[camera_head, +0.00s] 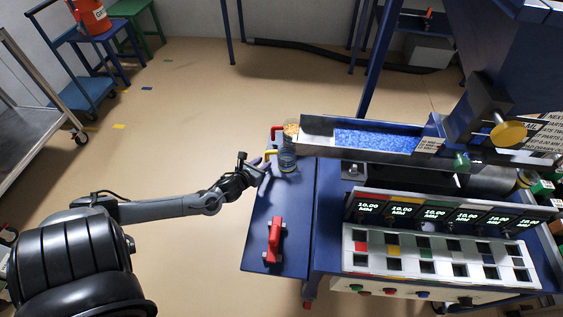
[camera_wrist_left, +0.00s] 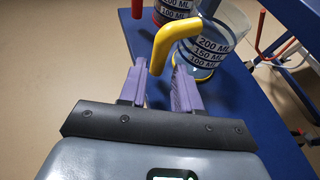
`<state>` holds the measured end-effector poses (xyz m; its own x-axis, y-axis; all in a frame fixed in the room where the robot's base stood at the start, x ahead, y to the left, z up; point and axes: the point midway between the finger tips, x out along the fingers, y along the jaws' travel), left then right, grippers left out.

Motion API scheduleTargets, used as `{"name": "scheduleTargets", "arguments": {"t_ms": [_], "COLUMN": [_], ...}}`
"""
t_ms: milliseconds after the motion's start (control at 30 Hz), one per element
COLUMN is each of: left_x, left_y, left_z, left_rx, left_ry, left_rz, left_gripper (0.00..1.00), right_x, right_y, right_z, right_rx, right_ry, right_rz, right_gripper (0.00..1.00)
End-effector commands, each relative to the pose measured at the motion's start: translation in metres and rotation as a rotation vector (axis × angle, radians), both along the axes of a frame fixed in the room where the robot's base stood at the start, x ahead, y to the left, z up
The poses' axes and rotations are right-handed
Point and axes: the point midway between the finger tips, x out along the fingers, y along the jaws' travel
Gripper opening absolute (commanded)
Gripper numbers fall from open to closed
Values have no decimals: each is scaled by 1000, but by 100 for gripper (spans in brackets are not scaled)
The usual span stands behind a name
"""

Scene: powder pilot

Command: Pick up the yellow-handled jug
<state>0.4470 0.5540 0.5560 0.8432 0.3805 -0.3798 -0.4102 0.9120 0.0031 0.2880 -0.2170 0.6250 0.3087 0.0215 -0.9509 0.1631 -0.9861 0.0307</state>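The yellow-handled jug (camera_head: 288,161) is a clear measuring jug standing on the blue side table; in the left wrist view its body (camera_wrist_left: 222,38) carries black-and-white ML labels. Its yellow handle (camera_wrist_left: 167,42) points toward my left gripper (camera_head: 261,166). In the left wrist view, the purple fingers of my left gripper (camera_wrist_left: 158,78) are apart, with the handle's lower end between or just beyond their tips. I cannot tell whether they touch it. My right gripper is not in view.
A red-handled jug (camera_wrist_left: 172,8) stands close beside it. A red-handled item (camera_head: 275,240) lies nearer on the blue table (camera_head: 258,225). A metal trough with blue granules (camera_head: 375,140) and a panel of displays (camera_head: 435,213) are to the right.

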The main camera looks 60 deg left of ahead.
Motion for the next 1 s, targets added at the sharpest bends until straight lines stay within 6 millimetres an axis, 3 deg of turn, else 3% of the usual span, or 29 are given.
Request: {"name": "scheduleTargets", "arguments": {"t_ms": [267,600,1000], "left_x": [13,44,50], "left_y": [6,22,25], "left_z": [-8,-25,-25], "left_rx": [-3,-4,-4], "left_ry": [0,-1,1], "left_rz": [1,2,0], "left_gripper": [33,33,30], "right_x": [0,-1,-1], "right_y": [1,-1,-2], "right_z": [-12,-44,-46], "right_rx": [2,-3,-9], "right_ry": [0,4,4], "right_rz": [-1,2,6], "right_gripper": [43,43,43]}}
